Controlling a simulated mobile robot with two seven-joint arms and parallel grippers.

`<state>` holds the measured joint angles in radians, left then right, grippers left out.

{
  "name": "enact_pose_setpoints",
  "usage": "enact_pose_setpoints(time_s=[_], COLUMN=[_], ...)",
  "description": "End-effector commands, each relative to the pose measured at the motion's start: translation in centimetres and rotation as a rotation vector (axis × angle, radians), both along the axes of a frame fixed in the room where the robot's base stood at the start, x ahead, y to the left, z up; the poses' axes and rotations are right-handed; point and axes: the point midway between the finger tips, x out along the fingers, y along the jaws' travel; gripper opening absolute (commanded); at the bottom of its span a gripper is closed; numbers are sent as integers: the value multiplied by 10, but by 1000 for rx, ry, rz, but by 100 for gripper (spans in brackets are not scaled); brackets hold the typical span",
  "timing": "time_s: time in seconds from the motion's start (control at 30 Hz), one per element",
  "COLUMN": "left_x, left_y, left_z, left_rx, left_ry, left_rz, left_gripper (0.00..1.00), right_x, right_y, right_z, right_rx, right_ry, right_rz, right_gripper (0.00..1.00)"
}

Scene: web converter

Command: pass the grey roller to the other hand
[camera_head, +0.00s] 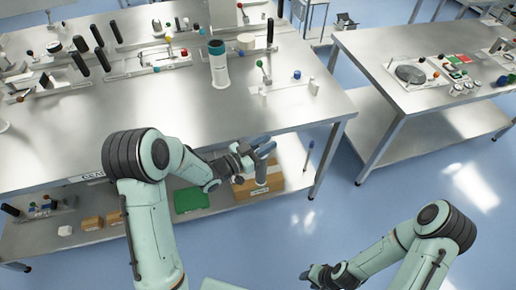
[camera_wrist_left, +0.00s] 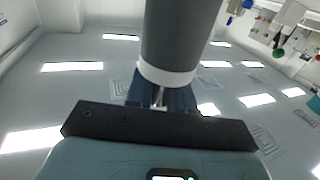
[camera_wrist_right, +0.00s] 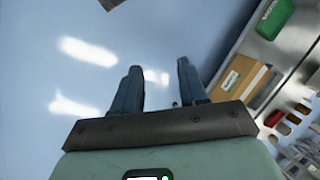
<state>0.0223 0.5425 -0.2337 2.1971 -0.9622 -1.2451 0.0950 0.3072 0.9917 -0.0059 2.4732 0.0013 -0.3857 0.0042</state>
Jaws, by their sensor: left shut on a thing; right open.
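The grey roller (camera_wrist_left: 180,35), a thick grey cylinder with a white band at its near end, fills the upper middle of the left wrist view. My left gripper (camera_wrist_left: 160,98) is shut on it; the roller partly hides the fingers. My right gripper (camera_head: 311,276) is low at the bottom of the head view, apart from the roller. The right wrist view shows its two fingers (camera_wrist_right: 160,88) spread, with nothing between them.
A steel table (camera_head: 150,118) with fixtures, black-handled parts and a white-and-teal cylinder (camera_head: 218,65) lies behind my left gripper. Its lower shelf holds a cardboard box (camera_head: 243,190) and a green bin (camera_head: 191,200). A second table (camera_head: 375,45) stands right. Blue floor (camera_head: 350,215) is clear between.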

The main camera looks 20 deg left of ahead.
Motion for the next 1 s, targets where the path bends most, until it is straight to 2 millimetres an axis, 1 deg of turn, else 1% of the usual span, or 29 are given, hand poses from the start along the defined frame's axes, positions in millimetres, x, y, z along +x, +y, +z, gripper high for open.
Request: enact_pose_setpoints(time_s=[0.03,0.4,0.5,0.63,0.67,0.7,0.73,0.77,0.87,0.97,1.0], left_x=[2,2,1,1,1,0,0,0,0,0,0], left_y=[-4,-38,-46,-53,-54,-55,-55,-56,-56,-56,-56], left_z=[9,56,67,76,76,77,78,79,79,79,79], left_rx=[-1,4,2,-1,-1,-1,-1,-1,-1,-1,-1], left_ry=[-9,-8,-7,-4,-3,-1,0,0,0,0,0], left_rz=[-49,-452,-548,-623,-634,-646,-652,-657,-663,-662,-662], left_gripper=[0,0,0,0,0,0,0,0,0,0,0], right_x=[0,0,0,0,0,1,2,5,24,61,79], right_y=[0,0,0,0,0,0,0,0,3,10,16], right_z=[0,0,0,0,0,0,0,1,7,22,32], right_rx=[0,0,0,0,0,-1,-1,-4,-19,-43,-54], right_ry=[0,0,0,0,0,-2,-9,-21,-114,-290,-380], right_rz=[0,0,0,0,0,1,4,10,50,124,160], right_gripper=[43,43,43,43,49,62,72,73,73,73,73])
